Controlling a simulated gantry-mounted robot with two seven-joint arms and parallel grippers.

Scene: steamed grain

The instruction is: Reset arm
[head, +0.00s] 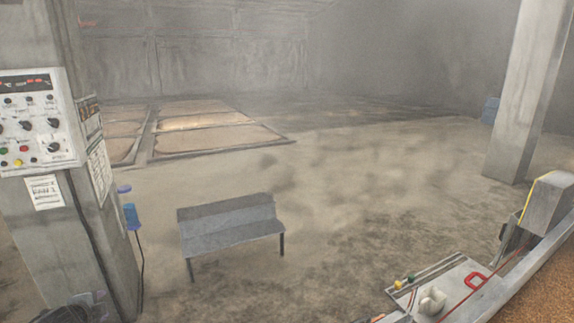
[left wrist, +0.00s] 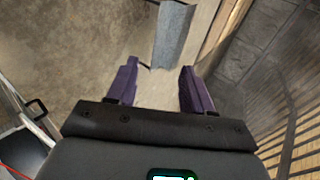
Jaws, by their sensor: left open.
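My left gripper (left wrist: 158,72) shows in the left wrist view. Its two purple fingers stand apart, with nothing between them, so it is open and empty. Behind the fingers lies bare floor, with a grey strip-like surface (left wrist: 174,36) beyond the fingertips. My right gripper shows in neither view.
In the head view, a grey bench (head: 232,228) stands on the open floor. A concrete pillar with a control panel (head: 38,122) is at left, another pillar (head: 517,90) at right. A slatted structure (left wrist: 296,130) is right in the wrist view.

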